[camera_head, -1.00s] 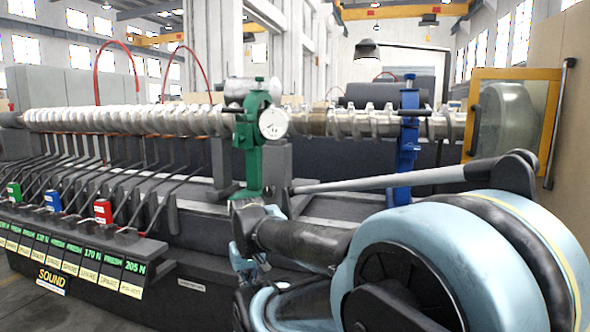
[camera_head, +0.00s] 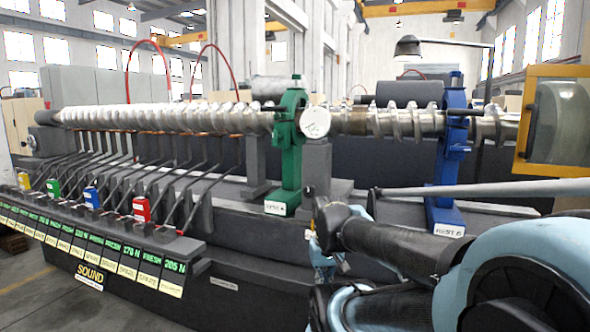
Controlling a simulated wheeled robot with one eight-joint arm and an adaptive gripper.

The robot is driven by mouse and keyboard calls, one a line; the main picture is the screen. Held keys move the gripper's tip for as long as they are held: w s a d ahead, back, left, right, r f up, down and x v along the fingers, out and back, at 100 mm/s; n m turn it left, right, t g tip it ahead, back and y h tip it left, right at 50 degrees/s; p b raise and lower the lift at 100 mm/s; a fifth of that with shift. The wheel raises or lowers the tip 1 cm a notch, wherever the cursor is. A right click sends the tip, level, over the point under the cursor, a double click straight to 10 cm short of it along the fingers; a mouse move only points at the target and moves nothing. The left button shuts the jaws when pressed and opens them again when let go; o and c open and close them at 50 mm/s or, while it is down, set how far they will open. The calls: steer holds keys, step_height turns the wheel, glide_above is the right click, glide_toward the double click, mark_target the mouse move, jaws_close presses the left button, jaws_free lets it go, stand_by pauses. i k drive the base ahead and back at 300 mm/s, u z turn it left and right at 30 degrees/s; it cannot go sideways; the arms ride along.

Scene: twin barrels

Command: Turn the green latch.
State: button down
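The green rest (camera_head: 291,165) stands upright on the machine bed and clasps the long screw shaft (camera_head: 170,117). A small green knob sits at its top, and a small green part (camera_head: 279,130) juts from its left side; I cannot tell which is the latch. A round white dial (camera_head: 315,122) is at its right side. My gripper (camera_head: 322,262) is low in the picture, in front of and below the green rest's foot, apart from it. My own arm partly hides it, and its fingers are too unclear to show whether they are open.
A similar blue rest (camera_head: 452,150) stands to the right. A grey bar (camera_head: 480,190) crosses in front of it. A row of levers with coloured tags, such as a red one (camera_head: 141,208), lines the front left above a label shelf. Open floor (camera_head: 40,290) shows at lower left.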

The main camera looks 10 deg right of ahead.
mark_target(275, 138)
steer(key=u, duration=0.55)
steer(key=k, duration=1.3)
steer(key=u, duration=0.5)
steer(key=i, duration=0.7)
steer(key=u, duration=0.2)
